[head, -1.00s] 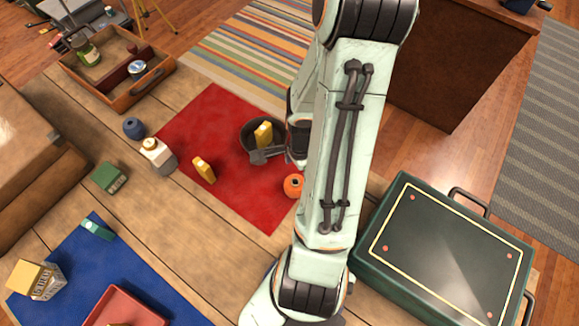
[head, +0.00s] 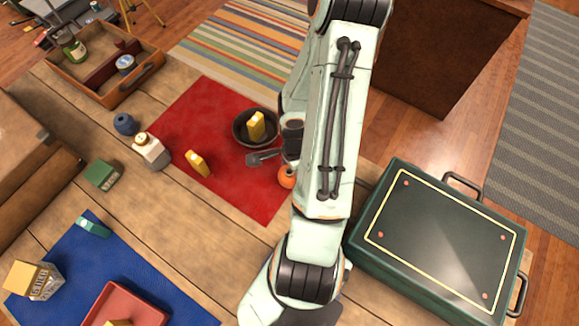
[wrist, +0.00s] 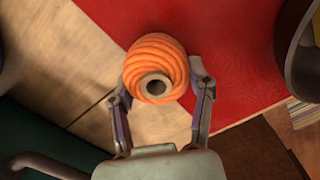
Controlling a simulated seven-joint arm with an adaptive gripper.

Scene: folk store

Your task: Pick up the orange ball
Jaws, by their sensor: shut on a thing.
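The orange ball (head: 286,177) has a ribbed, wound surface. In the head view it is partly hidden behind my arm, at the right edge of the red cloth. In the wrist view the orange ball (wrist: 160,58) shows a pale ring with a dark hole facing the camera. My gripper (wrist: 161,84) has one finger on each side of it and is shut on it. In the head view my gripper (head: 272,159) is largely hidden by the arm. I cannot tell whether the ball touches the table.
A dark bowl (head: 237,137) with a yellow block (head: 257,126) stands close behind my gripper. Another yellow block (head: 198,163) stands on the red cloth (head: 235,187). A green case (head: 440,240) lies to the right. The front of the wooden table is fairly clear.

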